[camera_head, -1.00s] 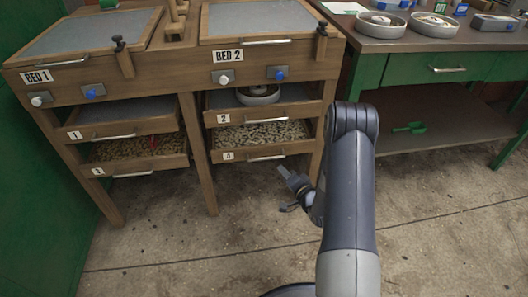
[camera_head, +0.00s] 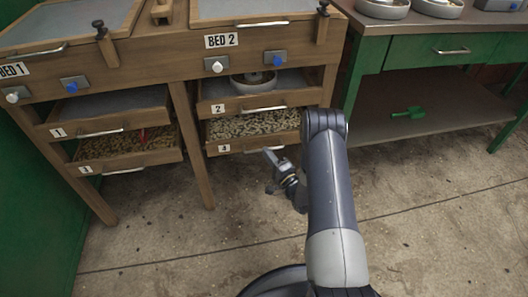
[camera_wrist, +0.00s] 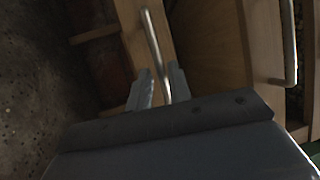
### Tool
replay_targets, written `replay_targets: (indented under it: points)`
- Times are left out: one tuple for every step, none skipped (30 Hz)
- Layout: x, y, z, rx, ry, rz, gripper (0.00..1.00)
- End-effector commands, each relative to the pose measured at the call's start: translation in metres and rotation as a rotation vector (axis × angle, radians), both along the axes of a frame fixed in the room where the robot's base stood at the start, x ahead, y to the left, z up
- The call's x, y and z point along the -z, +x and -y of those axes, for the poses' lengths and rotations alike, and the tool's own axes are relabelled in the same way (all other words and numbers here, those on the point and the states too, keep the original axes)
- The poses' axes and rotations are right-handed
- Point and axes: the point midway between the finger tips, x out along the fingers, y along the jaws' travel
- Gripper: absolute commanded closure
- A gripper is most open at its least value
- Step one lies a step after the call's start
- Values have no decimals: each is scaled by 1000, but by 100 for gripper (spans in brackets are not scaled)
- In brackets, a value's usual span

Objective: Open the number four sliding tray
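The number four sliding tray (camera_head: 242,149) is the lower wooden tray under Bed 2, with a "4" label at its left. It looks pushed in, with pale beans or pellets showing inside. Its metal bar handle (camera_head: 272,149) is on the front and is partly hidden by my gripper. My gripper (camera_head: 269,158) is at this handle. In the wrist view my gripper (camera_wrist: 160,82) has its two fingers apart, and a metal handle bar (camera_wrist: 153,42) runs into the gap between them. I cannot tell whether either finger touches the bar.
Tray 2 (camera_head: 232,110), holding a round dish (camera_head: 252,85), is just above. Trays 1 (camera_head: 88,133) and 3 (camera_head: 137,168) are left, past a wooden post (camera_head: 192,145). A green workbench (camera_head: 420,55) stands right. The concrete floor (camera_head: 180,240) in front is clear.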

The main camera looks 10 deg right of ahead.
Motion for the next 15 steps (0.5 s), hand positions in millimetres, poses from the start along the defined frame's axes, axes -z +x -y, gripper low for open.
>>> replay_targets:
  points:
    - [-1,7,-4,-1,-1,4,81]
    - [-1,11,-5,-2,0,3,81]
    - [-2,15,-7,-2,-1,2,81]
    - [-3,18,-8,-1,0,2,81]
    - [-3,20,-8,-1,0,2,81]
    - [-4,22,-9,0,-1,0,81]
    - [-4,23,-10,1,-1,0,81]
    - [-5,24,-10,1,-1,0,81]
    - [-5,25,-11,1,0,0,81]
    - [-5,26,-11,1,0,0,81]
    - [-5,26,-11,1,0,0,81]
    - [-6,26,-11,1,0,0,81]
    - [-6,26,-11,1,0,0,81]
    - [-6,26,-11,1,0,0,81]
    - [-6,26,-11,1,0,0,81]
